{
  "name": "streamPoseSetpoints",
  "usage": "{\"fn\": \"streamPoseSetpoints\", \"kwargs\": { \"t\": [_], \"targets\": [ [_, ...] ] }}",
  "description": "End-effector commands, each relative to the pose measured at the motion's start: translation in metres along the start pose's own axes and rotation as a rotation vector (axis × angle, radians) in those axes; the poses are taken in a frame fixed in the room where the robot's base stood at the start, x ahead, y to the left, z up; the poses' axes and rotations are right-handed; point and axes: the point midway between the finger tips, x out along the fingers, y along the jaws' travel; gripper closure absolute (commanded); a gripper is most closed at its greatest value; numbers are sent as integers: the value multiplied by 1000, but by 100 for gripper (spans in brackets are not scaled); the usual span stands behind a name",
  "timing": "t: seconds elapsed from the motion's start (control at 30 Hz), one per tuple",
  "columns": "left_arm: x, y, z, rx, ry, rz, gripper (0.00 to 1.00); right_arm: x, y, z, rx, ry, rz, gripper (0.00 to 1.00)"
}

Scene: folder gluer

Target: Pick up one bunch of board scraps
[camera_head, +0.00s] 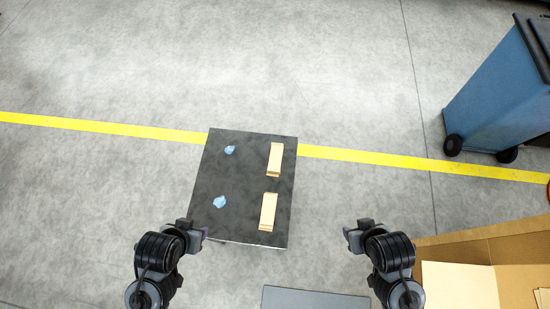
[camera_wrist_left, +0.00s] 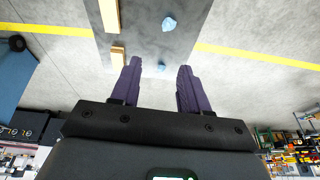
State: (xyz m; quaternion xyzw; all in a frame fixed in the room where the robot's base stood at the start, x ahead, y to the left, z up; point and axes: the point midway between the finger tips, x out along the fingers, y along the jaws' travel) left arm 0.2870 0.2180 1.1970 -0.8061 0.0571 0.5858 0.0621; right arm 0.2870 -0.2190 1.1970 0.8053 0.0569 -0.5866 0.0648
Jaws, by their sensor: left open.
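Two bunches of tan board scraps lie on a dark square board (camera_head: 245,180): a far bunch (camera_head: 275,160) and a near bunch (camera_head: 267,211), both along its right side. Both bunches show in the left wrist view, one at the top (camera_wrist_left: 108,14) and one lower (camera_wrist_left: 118,56), beside the left-hand finger. My left gripper (camera_head: 192,229) is at the board's near left corner, apart from both bunches. In the left wrist view its purple fingers (camera_wrist_left: 158,82) are spread with nothing between them. My right gripper (camera_head: 357,232) is right of the board, its fingers too small to judge.
Two crumpled blue pieces, far (camera_head: 230,150) and near (camera_head: 220,202), lie on the board's left side. A blue wheeled bin (camera_head: 500,95) stands at upper right. An open cardboard box (camera_head: 460,285) is at lower right. A grey surface (camera_head: 310,298) is at the bottom. The floor beyond the board is clear.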

Motion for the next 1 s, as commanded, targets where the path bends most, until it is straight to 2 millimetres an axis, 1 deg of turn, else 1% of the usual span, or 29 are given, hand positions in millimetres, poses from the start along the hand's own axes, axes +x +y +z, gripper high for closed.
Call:
{"fn": "streamPoseSetpoints", "kwargs": {
  "t": [0.03, 0.3, 0.6, 0.73, 0.87, 0.97, 1.0],
  "targets": [
    [0, 0, 0, -1, 0, 0, 47, 0, 0, 0, 1, 0, -1, 57],
    [0, 0, 0, -1, -1, 1, 6, 0, -1, -1, 5, 1, -4, 57],
    [1, 0, 1, 8, -3, -1, 6, 0, -2, -1, 7, 2, -6, 57],
    [0, 0, 0, 82, 3, -1, 6, 0, -2, -1, 7, 2, -6, 57],
    [0, -1, -11, 263, 58, -9, 6, 0, -2, -1, 7, 2, -6, 57],
    [6, -2, -22, 462, 118, -30, 6, 0, -2, -1, 6, 1, -6, 57],
    [10, 3, -26, 558, 144, -34, 6, 0, -3, 0, 5, 1, -7, 57]
  ]
}}
